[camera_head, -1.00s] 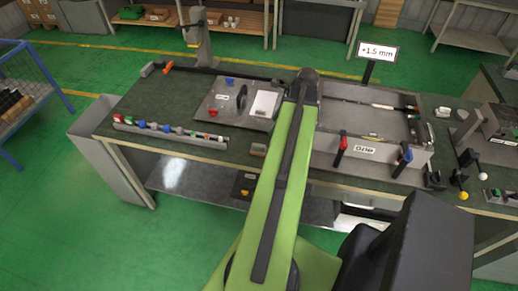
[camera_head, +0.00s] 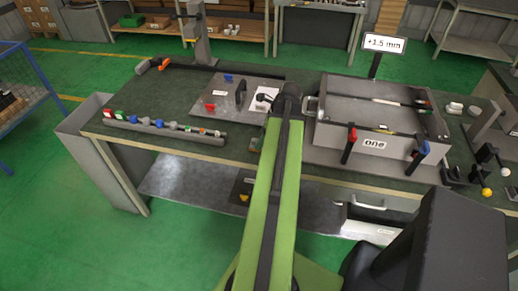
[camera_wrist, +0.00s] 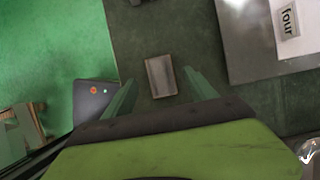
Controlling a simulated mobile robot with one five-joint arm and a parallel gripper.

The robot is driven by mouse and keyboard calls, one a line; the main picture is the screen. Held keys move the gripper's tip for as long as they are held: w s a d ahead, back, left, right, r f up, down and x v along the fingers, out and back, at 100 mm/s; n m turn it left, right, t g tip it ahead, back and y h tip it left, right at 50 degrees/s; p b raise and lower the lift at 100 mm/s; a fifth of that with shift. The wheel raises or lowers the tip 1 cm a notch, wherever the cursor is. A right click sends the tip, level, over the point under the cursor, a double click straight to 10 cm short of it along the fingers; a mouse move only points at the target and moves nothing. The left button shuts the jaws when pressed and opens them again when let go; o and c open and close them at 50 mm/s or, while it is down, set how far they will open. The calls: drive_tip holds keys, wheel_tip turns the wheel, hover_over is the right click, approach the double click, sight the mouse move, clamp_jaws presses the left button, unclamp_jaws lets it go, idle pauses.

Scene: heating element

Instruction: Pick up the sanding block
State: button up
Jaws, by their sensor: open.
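The sanding block appears to be the small grey-brown block (camera_wrist: 160,77) lying on the dark green bench top in the wrist view. My gripper (camera_wrist: 161,80) is open, with one green finger to the left and one to the right of the block in the picture. The block looks apart from both fingers; how high they are above it I cannot tell. In the head view my green arm reaches over the front of the bench and hides most or all of the block.
A grey plate (camera_head: 212,103) with red and blue parts lies left of my arm. A tray (camera_head: 330,142) labelled "one" with red and blue clamps stands to the right. A rail (camera_head: 165,133) of small coloured parts runs along the front left edge. A sign (camera_head: 384,43) reads "+1.5 mm".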

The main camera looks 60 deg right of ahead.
drive_tip(key=b+x, duration=0.2)
drive_tip(key=x, duration=0.1)
drive_tip(key=shift+d+f, duration=0.1)
drive_tip(key=shift+f, duration=0.25)
drive_tip(key=shift+r, duration=0.15)
drive_tip(key=shift+c, duration=0.2)
clamp_jaws()
